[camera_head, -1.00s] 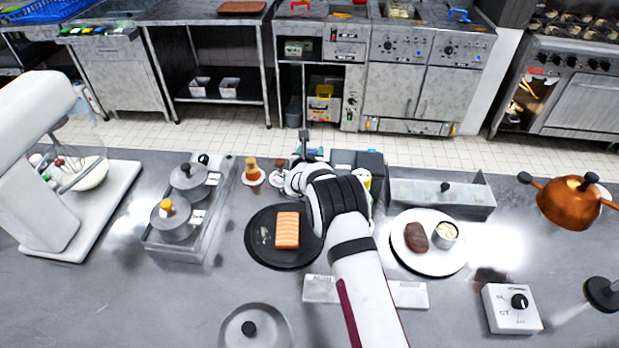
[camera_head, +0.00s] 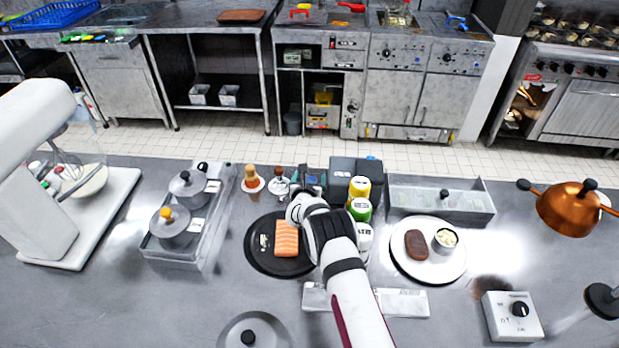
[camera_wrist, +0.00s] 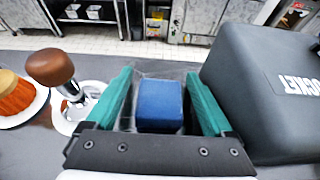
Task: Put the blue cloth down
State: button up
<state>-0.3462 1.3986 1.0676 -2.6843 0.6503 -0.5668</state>
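The blue cloth (camera_wrist: 160,104) shows in the wrist view as a small folded blue block between the teal fingers of my gripper (camera_wrist: 160,82). The fingers stand apart, with narrow gaps on both sides of the cloth. What lies under the cloth is hard to make out. In the head view my gripper (camera_head: 312,180) is low over the back of the counter, left of a dark box (camera_head: 343,178). My arm and gripper hide most of the cloth there.
The dark box (camera_wrist: 268,85) stands close on the right. A brown-knobbed tamper-like tool (camera_wrist: 55,75) stands close on the left. A black plate (camera_head: 256,262) with salmon is in front. Colored-lid bottles (camera_head: 360,187) stand right of the wrist.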

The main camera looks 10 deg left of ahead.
jog(key=shift+r, duration=0.2)
jog(key=v, duration=1.2)
